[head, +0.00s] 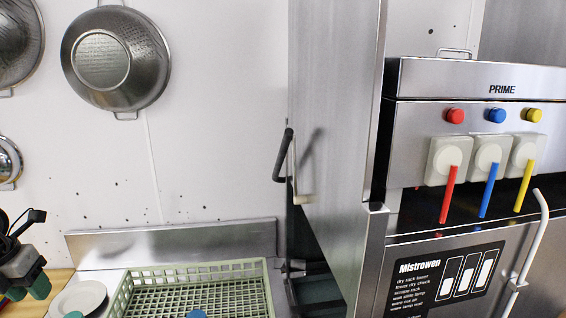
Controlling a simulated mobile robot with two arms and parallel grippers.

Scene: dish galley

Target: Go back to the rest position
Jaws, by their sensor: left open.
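My left gripper (26,289) is at the lower left edge of the head view, pointing down, with its two dark green fingertips apart and nothing seen between them. It is above the left end of the counter, to the left of a white plate (80,299). Part of it is cut off by the picture's edge. My right gripper does not show.
A steel machine (444,76) with red, blue and yellow levers fills the right side. Colanders (117,58) hang on the white wall. The space above the rack is clear.

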